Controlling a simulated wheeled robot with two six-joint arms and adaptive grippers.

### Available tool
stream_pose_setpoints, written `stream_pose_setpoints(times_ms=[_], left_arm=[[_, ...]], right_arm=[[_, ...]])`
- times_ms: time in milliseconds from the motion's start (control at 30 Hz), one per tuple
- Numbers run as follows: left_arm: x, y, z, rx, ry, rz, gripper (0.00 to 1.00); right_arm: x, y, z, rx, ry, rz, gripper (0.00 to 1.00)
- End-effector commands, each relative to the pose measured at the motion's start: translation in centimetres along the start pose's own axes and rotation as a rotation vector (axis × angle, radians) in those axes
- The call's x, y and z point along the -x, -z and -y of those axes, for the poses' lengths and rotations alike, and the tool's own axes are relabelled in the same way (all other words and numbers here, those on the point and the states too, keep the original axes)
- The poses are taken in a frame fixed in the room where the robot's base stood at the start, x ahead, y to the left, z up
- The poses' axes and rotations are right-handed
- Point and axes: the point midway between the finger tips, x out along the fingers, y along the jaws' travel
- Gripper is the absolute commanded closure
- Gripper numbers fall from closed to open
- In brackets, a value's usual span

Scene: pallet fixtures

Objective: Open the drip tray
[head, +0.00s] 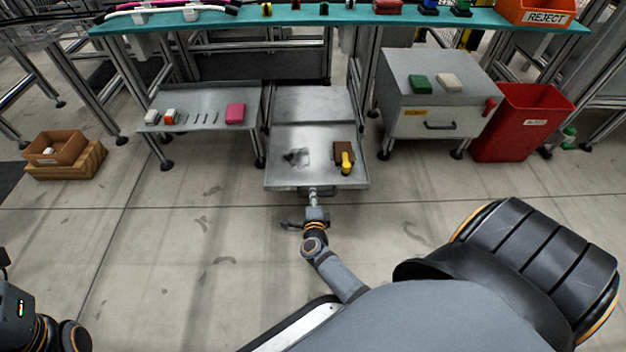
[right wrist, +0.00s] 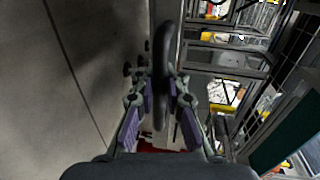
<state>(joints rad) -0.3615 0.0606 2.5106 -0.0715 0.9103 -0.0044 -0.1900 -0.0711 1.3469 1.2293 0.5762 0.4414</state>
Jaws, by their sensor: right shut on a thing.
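The drip tray (head: 318,178) is a shallow grey metal tray at the centre of the head view. It extends forward from below a metal top plate (head: 310,103), with its inside exposed. A dark wet stain (head: 297,157) and a brown block with a yellow piece (head: 345,160) are in it. My right gripper (head: 314,200) is at the middle of the tray's front edge. In the right wrist view its fingers (right wrist: 162,88) are shut on the dark handle bar (right wrist: 164,50). In the head view the gripper mostly hides the handle. My left gripper is not in view.
A low metal table (head: 200,120) with small parts stands left of the tray. A grey cabinet (head: 433,90) and a red bin (head: 520,120) stand to the right. An orange box (head: 57,148) sits far left. The floor before the tray is clear except for my arm.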

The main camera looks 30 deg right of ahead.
Motion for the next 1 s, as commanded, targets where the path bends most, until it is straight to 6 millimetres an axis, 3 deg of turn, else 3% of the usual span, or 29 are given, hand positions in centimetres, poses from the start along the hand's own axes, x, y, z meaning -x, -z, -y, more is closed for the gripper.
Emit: stream_pose_setpoints(times_ms=[200,233,400,767,867,1000], left_arm=[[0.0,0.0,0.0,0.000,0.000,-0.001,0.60],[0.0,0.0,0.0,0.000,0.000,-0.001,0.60],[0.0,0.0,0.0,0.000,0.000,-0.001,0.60],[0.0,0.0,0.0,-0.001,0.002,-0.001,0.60],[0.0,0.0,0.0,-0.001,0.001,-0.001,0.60],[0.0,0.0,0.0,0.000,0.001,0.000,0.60]], right_arm=[[0.0,-0.1,0.1,-0.001,0.002,0.001,1.00],[0.0,-0.1,0.1,-0.001,0.002,0.001,0.89],[0.0,-0.1,0.1,-0.001,0.001,0.001,0.66],[0.0,0.0,0.4,-0.001,0.001,0.000,0.65],[0.3,0.0,1.7,-0.003,0.002,0.000,0.65],[1.0,0.0,5.0,-0.006,0.007,-0.001,0.65]])
